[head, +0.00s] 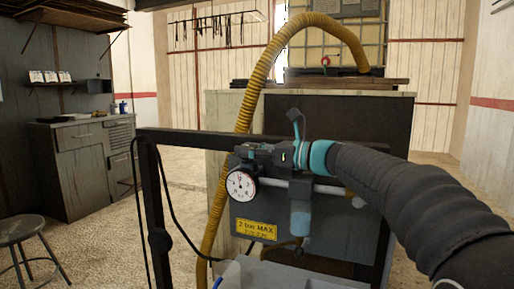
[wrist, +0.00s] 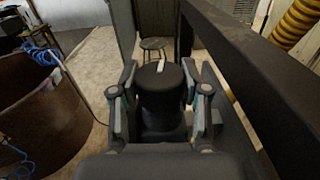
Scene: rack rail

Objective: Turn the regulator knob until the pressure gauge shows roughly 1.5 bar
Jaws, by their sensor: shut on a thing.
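The pressure gauge (head: 241,185) has a round white dial and faces me in the head view. Its dark needle points roughly straight up; the scale is too small to read. The black regulator knob (wrist: 160,82) with a white pointer mark on top stands between my fingers in the wrist view. My gripper (head: 262,153) is shut on the knob, one finger on each side, just above the gauge. In the head view my gripper hides the knob. A yellow "2 bar MAX" label (head: 257,229) is on the panel below the gauge.
A dark rail frame (head: 153,195) stands left of the gauge. A thick yellow hose (head: 249,92) arches behind my gripper. A teal-grey cylinder (head: 300,217) hangs beneath my wrist.

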